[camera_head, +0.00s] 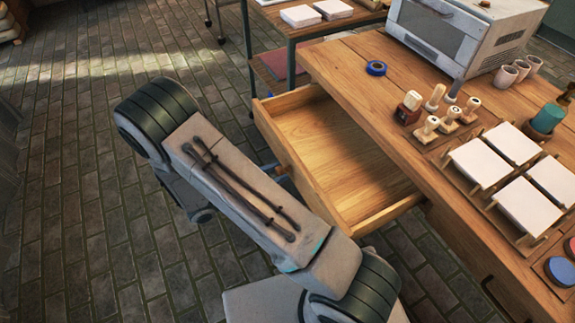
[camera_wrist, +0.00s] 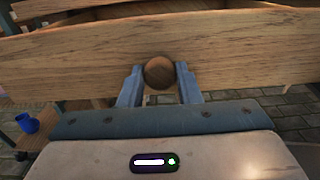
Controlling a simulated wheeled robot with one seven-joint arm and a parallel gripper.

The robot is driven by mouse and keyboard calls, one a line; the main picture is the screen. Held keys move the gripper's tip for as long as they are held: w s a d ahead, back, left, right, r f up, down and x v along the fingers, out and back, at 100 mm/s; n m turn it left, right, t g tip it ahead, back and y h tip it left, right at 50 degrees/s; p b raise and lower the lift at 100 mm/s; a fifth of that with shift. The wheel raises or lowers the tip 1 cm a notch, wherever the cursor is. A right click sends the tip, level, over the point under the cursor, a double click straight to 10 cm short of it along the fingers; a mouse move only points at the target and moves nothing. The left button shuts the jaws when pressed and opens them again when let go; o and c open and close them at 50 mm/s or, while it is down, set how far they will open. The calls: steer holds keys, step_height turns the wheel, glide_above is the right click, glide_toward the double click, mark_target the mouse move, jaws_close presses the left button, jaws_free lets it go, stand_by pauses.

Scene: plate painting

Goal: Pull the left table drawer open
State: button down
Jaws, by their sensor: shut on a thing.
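The left table drawer (camera_head: 335,150) is pulled far out of the wooden table (camera_head: 350,72) in the head view, and its inside looks empty. In the wrist view the drawer front (camera_wrist: 245,45) spans the picture, with a round dark wooden knob (camera_wrist: 159,72) at its middle. My gripper (camera_wrist: 160,84) has one blue finger on each side of the knob and is shut on it. In the head view my arm covers most of the gripper and the knob.
On the tabletop are a blue tape roll (camera_head: 376,68), several stamps, white tiles (camera_head: 478,162), cups and a white oven (camera_head: 462,40). A shelf cart stands behind the drawer. The brick floor (camera_head: 60,200) to the left is clear.

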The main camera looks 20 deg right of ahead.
steer(key=shift+s+a, duration=0.15)
steer(key=shift+a, duration=0.55)
steer(key=c, duration=1.1)
jaws_free()
steer(key=shift+o, duration=0.2)
steer(key=s+a, duration=0.2)
steer(key=a, duration=1.1)
steer(key=shift+s+a, duration=0.3)
